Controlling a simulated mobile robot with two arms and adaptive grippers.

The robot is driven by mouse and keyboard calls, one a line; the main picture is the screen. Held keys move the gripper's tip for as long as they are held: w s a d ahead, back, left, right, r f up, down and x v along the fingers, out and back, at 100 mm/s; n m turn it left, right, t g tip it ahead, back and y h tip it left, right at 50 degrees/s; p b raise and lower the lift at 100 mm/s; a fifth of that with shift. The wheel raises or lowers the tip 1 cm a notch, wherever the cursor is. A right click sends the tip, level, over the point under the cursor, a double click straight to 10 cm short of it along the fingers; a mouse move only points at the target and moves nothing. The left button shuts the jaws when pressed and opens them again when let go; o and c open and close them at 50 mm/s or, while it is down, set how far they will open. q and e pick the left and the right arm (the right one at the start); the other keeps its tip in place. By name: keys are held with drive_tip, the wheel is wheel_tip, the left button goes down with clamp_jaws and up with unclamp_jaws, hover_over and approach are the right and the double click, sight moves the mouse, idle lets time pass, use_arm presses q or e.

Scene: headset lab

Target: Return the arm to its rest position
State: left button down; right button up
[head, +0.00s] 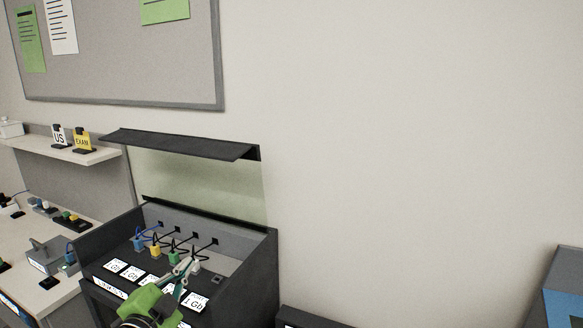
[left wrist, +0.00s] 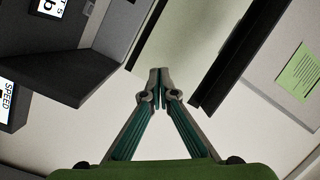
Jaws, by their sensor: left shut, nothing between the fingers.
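My left arm, green at the wrist, rises from the bottom of the head view. Its gripper (head: 186,270) is shut and empty, in front of the dark open cabinet (head: 257,262). The left wrist view shows its fingertips (left wrist: 159,74) together with nothing between them. In the head view the gripper overlaps the row of white labels; I cannot tell how far above them it is. My right gripper is not in view.
Several coloured plugs on cords, among them a yellow plug (head: 155,249), stand inside the cabinet. Its raised lid (head: 185,143) overhangs them. A workbench (head: 62,292) with small devices and a shelf (head: 75,152) are at left. A blue-and-grey object (head: 565,290) is at lower right.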

use_arm(q)
drive_tip(key=s+d+f+n+g+y, duration=0.25)
drive_tip(key=s+f+n+g, duration=0.5)
drive_tip(key=s+f, duration=1.1)
drive_tip(key=s+d+f+n+g, duration=0.1)
drive_tip(key=s+f+n+g, duration=0.2)
drive_tip(key=s, duration=0.7)
drive_tip(key=s+d+f+g, duration=0.1)
drive_tip(key=s+f+g, duration=0.3)
drive_tip(key=s, duration=0.6)
wheel_tip(320, 180, down, 25)
drive_tip(key=s+a+f+g, duration=0.2)
drive_tip(key=s+f, duration=1.5)
drive_tip(key=s, duration=0.1)
drive_tip(key=shift+s+a+f, duration=0.15)
drive_tip(key=shift+a+f, duration=0.15)
drive_tip(key=shift+a, duration=0.05)
